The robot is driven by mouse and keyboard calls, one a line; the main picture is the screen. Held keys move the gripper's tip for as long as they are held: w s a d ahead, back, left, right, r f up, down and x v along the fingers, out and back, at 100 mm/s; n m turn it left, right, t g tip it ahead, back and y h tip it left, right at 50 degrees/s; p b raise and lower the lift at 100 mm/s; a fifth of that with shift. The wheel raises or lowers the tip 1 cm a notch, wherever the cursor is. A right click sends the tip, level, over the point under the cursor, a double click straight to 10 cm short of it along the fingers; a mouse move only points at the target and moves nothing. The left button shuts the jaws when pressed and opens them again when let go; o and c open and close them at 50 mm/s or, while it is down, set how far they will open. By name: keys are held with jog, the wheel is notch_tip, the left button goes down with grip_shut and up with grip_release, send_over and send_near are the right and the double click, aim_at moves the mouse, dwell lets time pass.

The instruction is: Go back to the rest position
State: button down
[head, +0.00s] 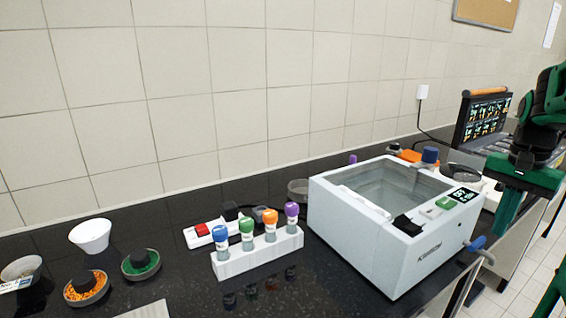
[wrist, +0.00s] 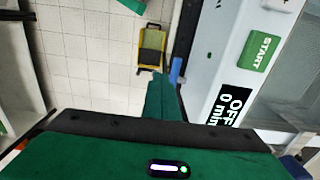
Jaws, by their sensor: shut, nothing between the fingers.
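My gripper (head: 508,212) hangs at the right side of the head view, to the right of the white water-bath-like machine (head: 365,248) and clear of it. Its green fingers are shut with nothing between them. In the wrist view the closed fingers (wrist: 162,98) point over the floor beside the machine's front. That view shows the machine's green START button (wrist: 261,51) and a black display (wrist: 231,106) reading OFF and 0 min. A blue-handled tap (head: 474,243) sticks out of the machine's front, close to the gripper in the picture.
On the black counter (head: 185,275) stand a white rack (head: 258,256) of several colour-capped tubes, a white bowl (head: 91,236) and small dishes. A monitor (head: 484,118) stands behind my arm. Pale tiled floor (wrist: 90,60) is open below; a yellow-and-black object (wrist: 151,48) stands there.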

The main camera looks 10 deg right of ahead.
jog(key=s+a+f+n, duration=0.3)
jog(key=s+a, duration=0.4)
jog(key=s+a+f+n, duration=0.3)
jog(key=s+a, duration=0.3)
jog(key=a, duration=0.2)
jog(key=shift+s+f+n, duration=0.4)
jog(key=shift+f, duration=0.4)
jog(key=shift+w+f, duration=0.25)
jog(key=shift+w, duration=0.35)
